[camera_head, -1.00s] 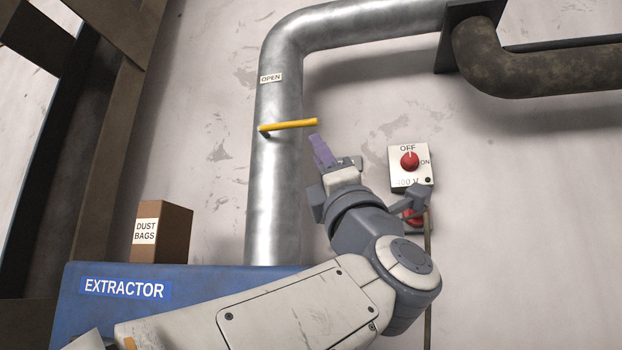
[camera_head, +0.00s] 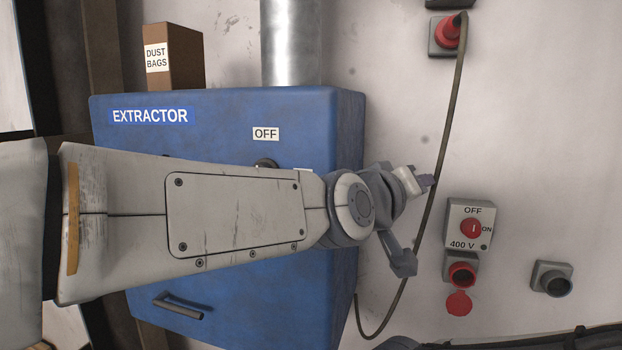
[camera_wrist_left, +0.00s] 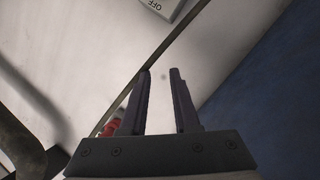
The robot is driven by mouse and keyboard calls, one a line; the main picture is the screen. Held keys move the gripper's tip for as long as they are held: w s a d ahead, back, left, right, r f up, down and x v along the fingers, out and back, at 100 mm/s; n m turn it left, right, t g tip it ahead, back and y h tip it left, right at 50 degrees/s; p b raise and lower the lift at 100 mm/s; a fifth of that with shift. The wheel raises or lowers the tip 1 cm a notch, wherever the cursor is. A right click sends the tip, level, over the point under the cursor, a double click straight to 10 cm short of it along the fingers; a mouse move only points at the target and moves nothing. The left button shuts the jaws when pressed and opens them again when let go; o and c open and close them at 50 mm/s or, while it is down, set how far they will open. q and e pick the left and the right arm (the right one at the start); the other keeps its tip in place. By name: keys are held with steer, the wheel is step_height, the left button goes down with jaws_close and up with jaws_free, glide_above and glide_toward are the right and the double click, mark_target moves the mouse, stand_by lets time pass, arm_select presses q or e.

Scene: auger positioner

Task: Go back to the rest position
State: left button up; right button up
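My left arm crosses the head view in front of the blue extractor (camera_head: 330,120). My left gripper (camera_head: 432,182) is just right of the extractor's right edge, in front of the wall and close to the hanging cable. In the left wrist view, its two dark fingers (camera_wrist_left: 161,76) stand apart with nothing between them, so it is open and empty. The cable passes behind the fingers there; contact cannot be told. My right gripper is not in view.
The cable (camera_head: 441,150) hangs from a red plug (camera_head: 449,33). A 400 V switch box (camera_head: 470,225) with a red knob and an open-lidded socket (camera_head: 462,272) is lower right. A grey socket (camera_head: 552,280) sits farther right. A dust bags box (camera_head: 172,57) stands on the extractor.

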arm_select(q)
steer(key=s+a+f+m+g+y+p, duration=0.1)
steer(key=s+a+f+m+g+y, duration=0.15)
steer(key=s+a+f, duration=0.4)
steer(key=s+a+f+m+g+y+p, duration=0.15)
steer(key=s+f+g, duration=0.25)
steer(key=f, duration=0.6)
steer(key=s+a+f+m+g+y, duration=0.1)
steer(key=s+a+f+g+y, duration=0.15)
steer(key=s+a+f, duration=0.4)
steer(key=s+a+f+m+g+y+p, duration=0.1)
steer(key=s+a+f+m+g+y, duration=0.1)
steer(key=s+a+f, duration=0.3)
steer(key=s+a+g+y, duration=0.1)
steer(key=s, duration=0.1)
steer(key=shift+s+a+g, duration=0.35)
steer(key=shift+s+g, duration=0.05)
steer(key=shift+d, duration=0.1)
